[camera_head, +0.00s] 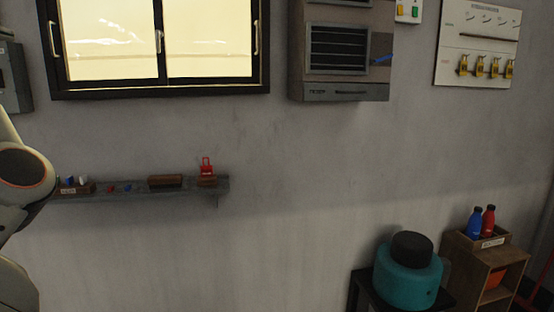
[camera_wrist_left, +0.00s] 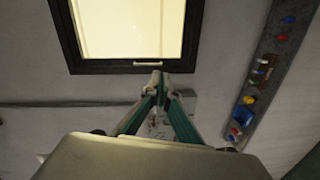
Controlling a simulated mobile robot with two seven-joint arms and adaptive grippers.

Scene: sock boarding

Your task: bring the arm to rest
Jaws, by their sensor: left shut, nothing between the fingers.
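My left arm (camera_head: 22,175) shows at the left edge of the head view, in front of the grey wall; its gripper cannot be made out there. In the left wrist view my left gripper (camera_wrist_left: 163,84) is shut and empty, its two teal fingers meeting at the tips. Behind the fingertips lies the lower edge of a dark window frame (camera_wrist_left: 125,66). My right gripper is in neither view. No sock or sock board can be made out.
A narrow wall shelf (camera_head: 130,193) with small items runs beside my left arm. The window (camera_head: 110,40) and a grey wall unit (camera_head: 340,50) are above. A teal canister (camera_head: 407,284) and a wooden cabinet (camera_head: 465,255) stand lower right. The middle wall is bare.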

